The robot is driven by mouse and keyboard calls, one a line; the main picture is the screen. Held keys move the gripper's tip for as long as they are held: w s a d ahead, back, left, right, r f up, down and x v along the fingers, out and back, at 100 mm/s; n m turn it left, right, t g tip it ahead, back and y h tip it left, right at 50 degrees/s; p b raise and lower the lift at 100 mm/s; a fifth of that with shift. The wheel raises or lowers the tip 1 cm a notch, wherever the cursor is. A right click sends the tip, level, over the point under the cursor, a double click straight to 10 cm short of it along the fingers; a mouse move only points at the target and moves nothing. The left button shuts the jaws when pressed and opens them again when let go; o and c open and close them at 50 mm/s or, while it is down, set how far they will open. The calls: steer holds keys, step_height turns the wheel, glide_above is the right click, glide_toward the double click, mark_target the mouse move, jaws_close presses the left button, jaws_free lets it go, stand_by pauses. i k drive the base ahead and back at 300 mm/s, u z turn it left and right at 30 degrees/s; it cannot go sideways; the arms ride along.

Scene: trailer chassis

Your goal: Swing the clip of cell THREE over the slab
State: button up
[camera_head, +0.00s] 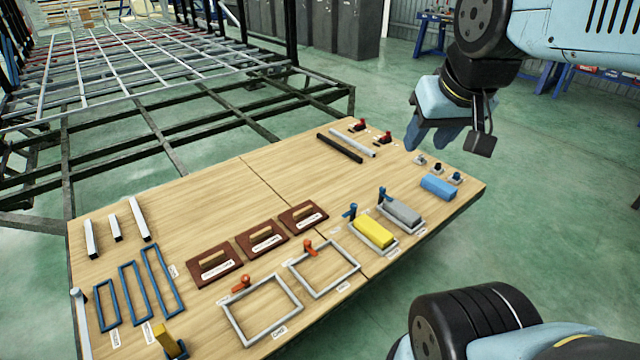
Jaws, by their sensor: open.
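A row of grey frames runs along the front of the board; their small labels are too small to read, so I cannot tell which is cell THREE. A yellow slab (374,231) lies in one frame and a grey slab (402,213) in the frame to its right. A blue clip (350,211) stands at the yellow slab's back left edge, and another blue clip (382,194) at the grey slab's; both look swung aside from the slabs. Two empty frames (267,337) (324,297) have orange clips (241,284) (308,247). My gripper (428,142) is open and empty, above the board's back right edge.
A blue block (439,187) lies right of the grey slab, near small knobs (438,167). Brown plates (262,237), blue frames (132,292) and bars (340,148) lie elsewhere on the wooden board (200,195). A metal chassis (150,80) stands behind. The middle back is clear.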

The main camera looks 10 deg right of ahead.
mark_target(353, 206)
steer(key=u, duration=0.05)
steer(key=i, duration=1)
steer(key=z, duration=0.25)
